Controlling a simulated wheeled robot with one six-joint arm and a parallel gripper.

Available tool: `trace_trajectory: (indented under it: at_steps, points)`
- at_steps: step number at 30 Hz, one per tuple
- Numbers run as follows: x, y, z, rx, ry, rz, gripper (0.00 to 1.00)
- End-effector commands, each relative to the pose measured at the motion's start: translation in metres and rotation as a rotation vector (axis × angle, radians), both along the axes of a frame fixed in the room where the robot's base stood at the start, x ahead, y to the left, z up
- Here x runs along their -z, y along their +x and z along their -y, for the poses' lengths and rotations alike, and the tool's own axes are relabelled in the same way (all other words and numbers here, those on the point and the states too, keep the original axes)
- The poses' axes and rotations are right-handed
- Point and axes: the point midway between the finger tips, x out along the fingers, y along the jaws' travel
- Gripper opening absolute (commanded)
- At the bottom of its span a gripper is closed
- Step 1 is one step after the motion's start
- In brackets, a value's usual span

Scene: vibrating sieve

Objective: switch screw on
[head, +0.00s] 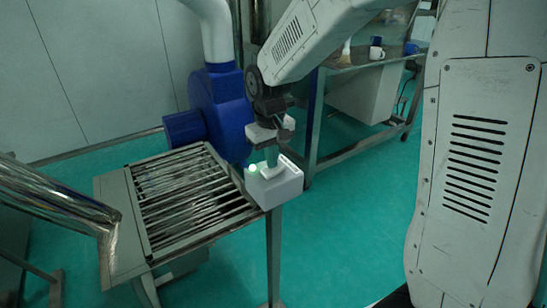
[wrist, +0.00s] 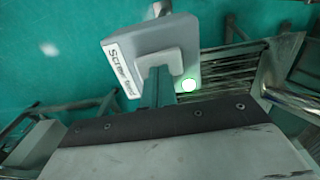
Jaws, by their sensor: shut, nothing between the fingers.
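The screw control box (head: 277,187) is a small white box at the right corner of the slatted metal grate. In the wrist view the box (wrist: 153,42) carries a label that begins with "Screw", and the rest is hard to read. A round green light (wrist: 188,85) glows on its top face; it also shows in the head view (head: 252,168). My gripper (head: 271,163) points down over the box with its fingers shut and empty. In the wrist view the fingertips (wrist: 158,72) are at a raised pale block on the box face and partly hide it. I cannot tell whether they touch.
The slatted grate (head: 185,200) lies left of the box. A blue motor housing (head: 218,110) stands behind it, and a shiny metal pipe (head: 60,195) is at the left. A metal table (head: 350,60) with cups stands at the back right. Green floor is free to the right of the box.

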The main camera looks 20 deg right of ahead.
Motion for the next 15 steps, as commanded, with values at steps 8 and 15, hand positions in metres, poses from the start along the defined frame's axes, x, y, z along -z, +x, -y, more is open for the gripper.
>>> trace_trajectory:
  at_steps: [8, 15]
  points:
    - [-0.008, 0.0, -0.001, 0.001, -0.001, 0.002, 0.0]
    - [-0.054, 0.0, -0.008, 0.002, 0.001, 0.005, 0.0]
